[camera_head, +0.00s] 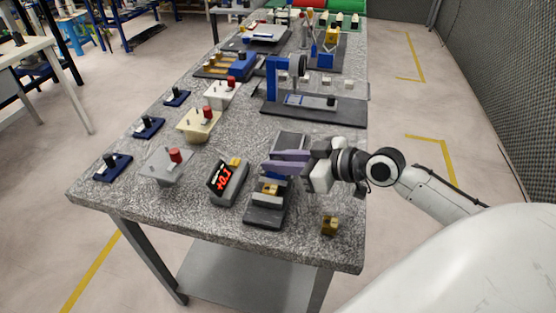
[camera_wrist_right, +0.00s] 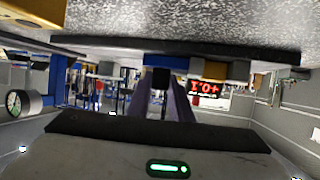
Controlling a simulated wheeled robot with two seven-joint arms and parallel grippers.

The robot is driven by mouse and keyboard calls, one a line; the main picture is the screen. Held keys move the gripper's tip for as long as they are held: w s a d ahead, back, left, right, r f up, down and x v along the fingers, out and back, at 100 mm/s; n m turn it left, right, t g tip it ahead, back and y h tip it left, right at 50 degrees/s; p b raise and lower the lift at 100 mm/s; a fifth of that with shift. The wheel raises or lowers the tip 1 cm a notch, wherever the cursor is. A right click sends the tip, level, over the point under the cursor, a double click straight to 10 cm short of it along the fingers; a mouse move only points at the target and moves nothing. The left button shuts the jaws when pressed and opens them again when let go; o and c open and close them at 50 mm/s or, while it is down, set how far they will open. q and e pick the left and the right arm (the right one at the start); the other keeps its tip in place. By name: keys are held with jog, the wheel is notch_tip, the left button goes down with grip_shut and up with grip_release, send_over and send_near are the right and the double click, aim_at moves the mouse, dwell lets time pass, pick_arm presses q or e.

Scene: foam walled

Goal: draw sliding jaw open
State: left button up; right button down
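A small vise-like fixture (camera_head: 265,217) with a dark base and a brass-coloured block stands near the table's front edge. My right gripper (camera_head: 272,165) reaches in from the right with purple-grey fingers above the fixture's far part and hides some of it. In the right wrist view, the fingers (camera_wrist_right: 163,95) have a gap between them, and a black knob (camera_wrist_right: 161,78) shows at their far end. I cannot tell whether they touch it. Blue and brass parts of the fixture (camera_wrist_right: 215,70) show beside the knob. My left gripper is out of view.
A digital readout (camera_head: 221,180) with red digits stands close left of the fixture. A loose brass block (camera_head: 329,225) lies to its right. Switch boxes (camera_head: 166,164) stand further left. A blue-framed stand (camera_head: 314,106) is behind. The table's front edge is close.

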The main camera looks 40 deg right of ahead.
jog(key=shift+w+d+f+b, duration=0.1)
jog(key=shift+w+d+b, duration=1)
jog(key=shift+d+b, duration=0.2)
jog(key=shift+w+d, duration=0.1)
jog(key=c, duration=1.6)
grip_release()
jog(key=shift+s+d+r, duration=0.2)
jog(key=shift+s+r, duration=0.05)
jog(key=shift+s, duration=0.3)
jog(key=v, duration=0.9)
jog(key=shift+r, duration=0.1)
jog(key=shift+s, duration=0.1)
